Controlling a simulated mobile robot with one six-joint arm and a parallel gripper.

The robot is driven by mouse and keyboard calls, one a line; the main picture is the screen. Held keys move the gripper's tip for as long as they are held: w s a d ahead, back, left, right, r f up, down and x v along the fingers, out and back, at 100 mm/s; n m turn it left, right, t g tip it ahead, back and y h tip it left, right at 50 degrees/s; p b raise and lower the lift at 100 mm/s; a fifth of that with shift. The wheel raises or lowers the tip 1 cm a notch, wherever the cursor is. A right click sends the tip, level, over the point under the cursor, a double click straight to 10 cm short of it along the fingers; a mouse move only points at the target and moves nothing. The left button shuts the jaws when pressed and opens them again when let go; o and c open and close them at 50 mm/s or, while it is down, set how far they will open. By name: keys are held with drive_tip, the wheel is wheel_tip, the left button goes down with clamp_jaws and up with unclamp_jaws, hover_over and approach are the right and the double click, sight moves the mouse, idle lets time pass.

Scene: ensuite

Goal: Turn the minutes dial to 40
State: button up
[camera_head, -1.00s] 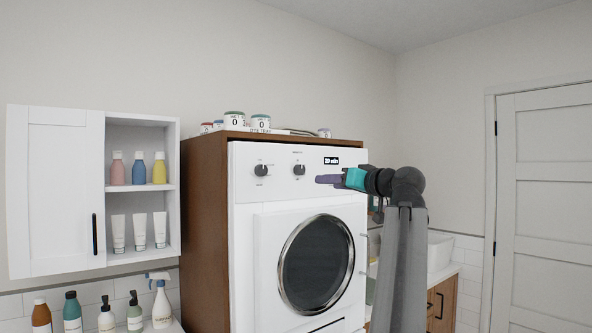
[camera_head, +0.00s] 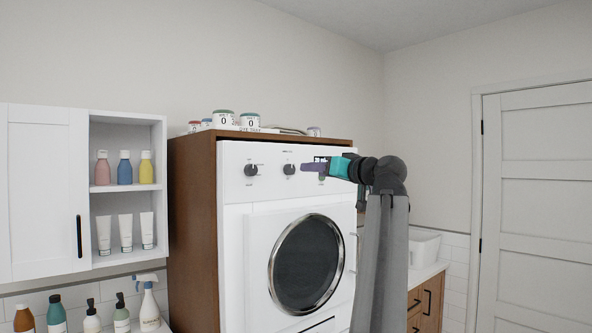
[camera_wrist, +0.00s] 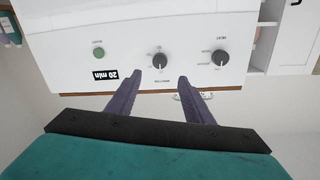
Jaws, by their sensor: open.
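The white washer-like machine (camera_head: 236,215) has two black dials on its top panel. The dial nearer the display (camera_head: 289,169), which I take as the minutes dial, also shows in the wrist view (camera_wrist: 160,60); its small label is not legible. The other dial (camera_head: 251,169) also shows in the wrist view (camera_wrist: 219,58). The display (camera_wrist: 104,75) reads 20 min, upside down in the wrist view. My gripper (camera_wrist: 160,78) is open and empty. Its purple fingers point at the nearer dial, one on either side in the wrist view; contact cannot be told. In the head view, my gripper (camera_head: 303,167) is just right of that dial.
A green button (camera_wrist: 98,52) sits beside the display. The machine stands in a brown wooden surround (camera_head: 193,230) with jars (camera_head: 223,118) on top. A white wall cabinet (camera_head: 45,190) hangs at left, and a white door (camera_head: 540,190) is at right.

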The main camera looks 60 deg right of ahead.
sight(292, 169)
drive_tip(key=p+x, duration=0.2)
drive_tip(key=x, duration=0.7)
drive_tip(key=shift+w+d+r, duration=0.1)
drive_tip(key=shift+w, duration=0.2)
drive_tip(key=shift+x, duration=0.85)
drive_tip(key=shift+c, duration=0.4)
drive_tip(key=c, duration=1)
drive_tip(key=shift+o, duration=0.2)
